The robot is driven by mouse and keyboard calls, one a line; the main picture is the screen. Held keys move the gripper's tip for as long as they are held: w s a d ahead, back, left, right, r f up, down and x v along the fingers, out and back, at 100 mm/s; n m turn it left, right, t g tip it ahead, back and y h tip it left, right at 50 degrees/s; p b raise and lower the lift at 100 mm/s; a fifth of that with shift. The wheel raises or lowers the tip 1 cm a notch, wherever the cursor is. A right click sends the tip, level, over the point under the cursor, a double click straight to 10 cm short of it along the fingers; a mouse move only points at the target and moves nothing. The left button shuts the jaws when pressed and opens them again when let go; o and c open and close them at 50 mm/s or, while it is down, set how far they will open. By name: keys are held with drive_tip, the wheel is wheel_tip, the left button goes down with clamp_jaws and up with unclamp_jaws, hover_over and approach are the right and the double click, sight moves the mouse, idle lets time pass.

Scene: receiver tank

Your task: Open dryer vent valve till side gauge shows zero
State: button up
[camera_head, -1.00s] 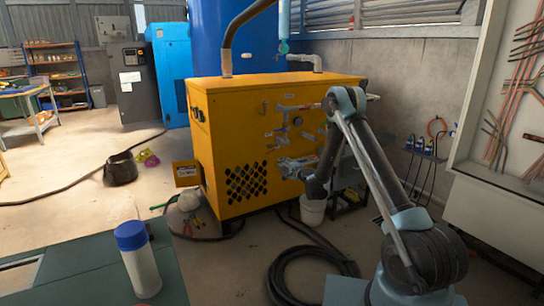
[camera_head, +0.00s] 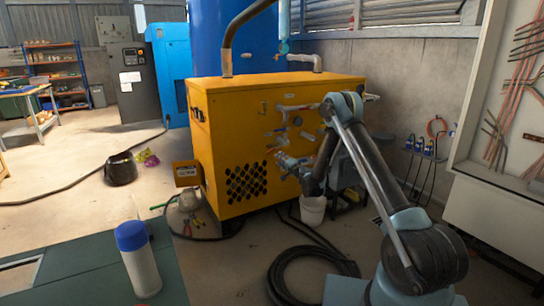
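The yellow dryer (camera_head: 285,95) stands in the middle of the view, with pipework and small valves on its right-hand face. A small round side gauge (camera_head: 297,121) sits among these fittings; its reading is too small to tell. Which fitting is the vent valve I cannot tell; several handles (camera_head: 283,141) show near the gauge. My gripper (camera_head: 286,166) is at the lower fittings on this face, in front of the panel. It is small and partly merged with the pipework, so I cannot tell whether its fingers are open, shut or touching a handle.
A white bucket (camera_head: 313,210) stands on the floor below my arm. A coiled black hose (camera_head: 300,275) lies in front of the dryer. A bottle with a blue cap (camera_head: 139,262) stands on the green surface at the lower left. A pipe board (camera_head: 510,100) is at the right.

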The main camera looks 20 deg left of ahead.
sight(273, 150)
drive_tip(key=x, duration=1.1)
drive_tip(key=shift+w+a, duration=0.2)
clamp_jaws()
drive_tip(key=shift+d, duration=0.1)
